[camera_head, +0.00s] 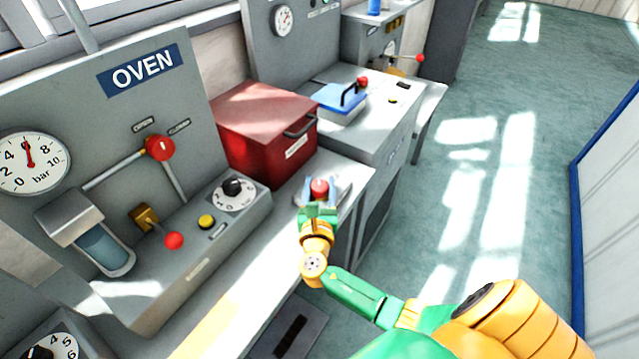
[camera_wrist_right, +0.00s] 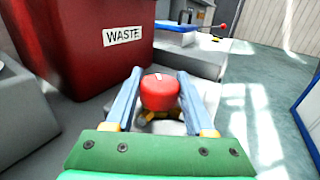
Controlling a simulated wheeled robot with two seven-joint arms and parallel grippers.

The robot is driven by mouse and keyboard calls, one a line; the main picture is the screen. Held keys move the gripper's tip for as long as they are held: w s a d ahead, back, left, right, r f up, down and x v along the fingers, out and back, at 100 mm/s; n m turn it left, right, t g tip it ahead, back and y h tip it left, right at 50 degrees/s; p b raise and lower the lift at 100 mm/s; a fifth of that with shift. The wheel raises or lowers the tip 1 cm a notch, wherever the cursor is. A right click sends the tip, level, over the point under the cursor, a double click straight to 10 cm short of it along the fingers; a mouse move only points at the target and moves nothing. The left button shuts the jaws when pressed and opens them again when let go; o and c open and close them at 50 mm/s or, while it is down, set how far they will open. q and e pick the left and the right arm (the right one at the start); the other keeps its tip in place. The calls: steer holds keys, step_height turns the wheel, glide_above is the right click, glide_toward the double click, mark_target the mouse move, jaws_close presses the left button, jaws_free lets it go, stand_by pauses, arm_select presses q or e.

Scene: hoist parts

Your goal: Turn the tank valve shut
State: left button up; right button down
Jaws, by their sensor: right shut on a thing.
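My right gripper (camera_head: 319,188) has its two blue fingers on either side of a round red knob (camera_head: 319,185), at the edge of the bench beside the red bin. In the right wrist view the gripper (camera_wrist_right: 160,95) is shut on the red knob (camera_wrist_right: 160,90), which has a white mark on top and brass-coloured metal below. A glass vessel with bluish liquid (camera_head: 105,248) stands at the left in the head view. Beside it is a brass valve (camera_head: 146,217) with a red-tipped lever (camera_head: 173,240). No label shows which part is the tank valve. My left gripper is out of view.
A red WASTE bin (camera_head: 265,125) stands close behind the right gripper. The oven panel has a gauge (camera_head: 30,160), a red-knobbed open/close lever (camera_head: 160,148) and a dial (camera_head: 234,192). A blue-lidded box (camera_head: 340,103) sits farther back. Open floor (camera_head: 480,200) lies right.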

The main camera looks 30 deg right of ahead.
steer(key=shift+f+m+g+h+b, duration=0.15)
steer(key=shift+m+g+h+b, duration=0.5)
steer(key=shift+m+g+h, duration=0.45)
steer(key=m+g+h+b, duration=0.2)
steer(key=g+b, duration=0.1)
steer(key=m+g+h+b, duration=0.2)
steer(key=m+g+b, duration=0.1)
steer(key=g+b, duration=0.1)
steer(key=shift+s+r+m+g+h+b, duration=0.1)
steer(key=shift+r+m+g+h+b, duration=0.15)
steer(key=shift+m+g+b, duration=0.6)
steer(key=shift+b, duration=0.3)
steer(key=shift+c, duration=1.4)
jaws_free()
steer(key=shift+d, duration=0.1)
